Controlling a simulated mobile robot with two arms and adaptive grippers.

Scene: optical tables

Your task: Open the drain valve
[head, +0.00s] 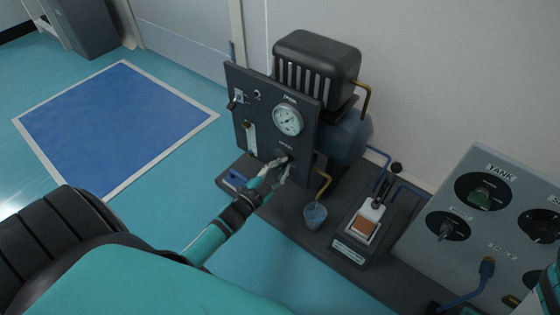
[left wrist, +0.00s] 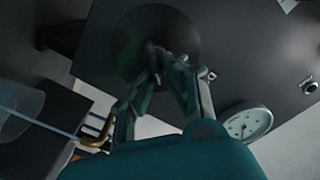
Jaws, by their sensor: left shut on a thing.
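The dark panel (head: 262,125) of a compressor unit stands upright, with a gauge (head: 289,119) on it. A round dark knob (left wrist: 128,40) sits low on the panel, under a small label too blurred to read surely; I take it for the drain valve. My left gripper (head: 278,167) is at this knob with its fingers shut on it. In the left wrist view the fingertips (left wrist: 165,62) meet at the knob and partly hide it. How far the knob is turned cannot be told. My right gripper is not in view.
A bent brass pipe (head: 323,186) comes down right of the panel, above a small blue-grey cup (head: 315,216). A device with an orange face (head: 364,228) stands farther right, near a grey control panel (head: 484,240) with dials. The floor at left is clear.

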